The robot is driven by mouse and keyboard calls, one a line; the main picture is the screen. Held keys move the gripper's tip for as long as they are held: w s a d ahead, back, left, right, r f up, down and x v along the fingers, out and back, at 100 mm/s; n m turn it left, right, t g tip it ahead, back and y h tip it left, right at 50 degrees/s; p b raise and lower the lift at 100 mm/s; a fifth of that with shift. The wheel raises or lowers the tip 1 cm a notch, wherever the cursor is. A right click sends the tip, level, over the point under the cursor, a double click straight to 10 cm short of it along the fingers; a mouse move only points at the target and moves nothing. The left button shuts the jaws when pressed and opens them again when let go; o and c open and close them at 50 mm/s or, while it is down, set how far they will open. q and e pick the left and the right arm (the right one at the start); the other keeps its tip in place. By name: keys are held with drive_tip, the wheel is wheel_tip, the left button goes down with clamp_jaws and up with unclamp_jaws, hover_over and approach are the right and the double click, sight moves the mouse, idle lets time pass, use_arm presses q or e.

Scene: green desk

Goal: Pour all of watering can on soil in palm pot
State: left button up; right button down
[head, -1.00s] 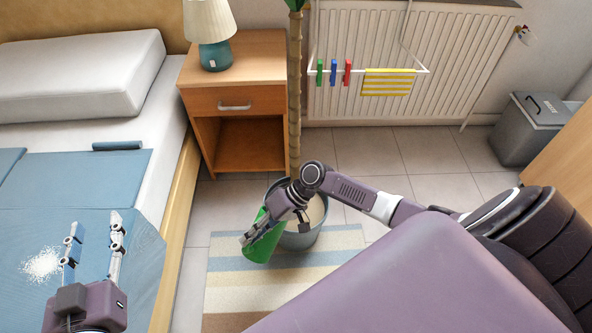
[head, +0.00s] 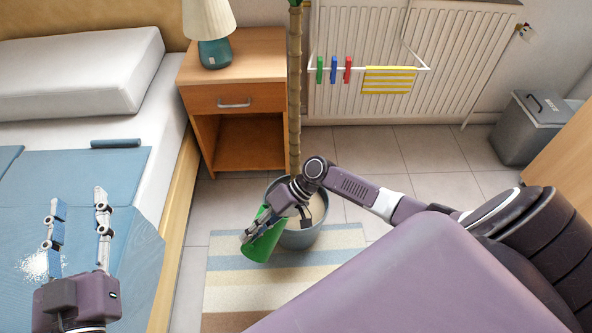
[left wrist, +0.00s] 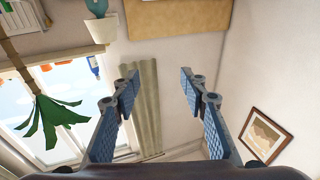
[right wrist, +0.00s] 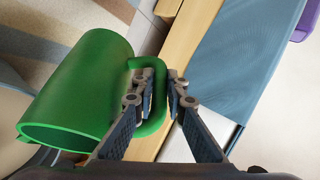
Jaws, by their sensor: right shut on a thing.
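The green watering can (head: 262,240) is tilted beside the grey palm pot (head: 303,236), at its front left rim. My right gripper (head: 250,232) is shut on the can's handle; the right wrist view shows the fingers (right wrist: 160,103) around the green handle and the can's open end (right wrist: 62,136). Pale soil (head: 312,209) shows inside the pot, partly hidden by my right arm. The palm trunk (head: 295,100) rises from the pot. I cannot tell whether water is flowing. My left gripper (head: 78,205) is open and empty above the bed; its spread fingers also show in the left wrist view (left wrist: 160,85).
A striped rug (head: 240,285) lies under the pot. A wooden nightstand (head: 235,100) with a lamp (head: 212,38) stands behind. A bed (head: 160,170) is at left, with a white patch (head: 38,264) on its blue cover. A drying rack hangs on the radiator (head: 450,75). A grey bin (head: 528,128) is at right.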

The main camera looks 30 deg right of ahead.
drive_tip(key=shift+w+d+r+y+b, duration=0.15)
drive_tip(key=shift+r+y+b, duration=0.15)
drive_tip(key=shift+b, duration=0.1)
use_arm(q)
wheel_tip(320, 180, up, 6)
drive_tip(key=s+t+h, duration=0.1)
drive_tip(key=t, duration=0.2)
drive_tip(key=shift+s+d, duration=0.2)
use_arm(e)
drive_tip(key=shift+r, duration=0.1)
drive_tip(key=shift+d, duration=0.1)
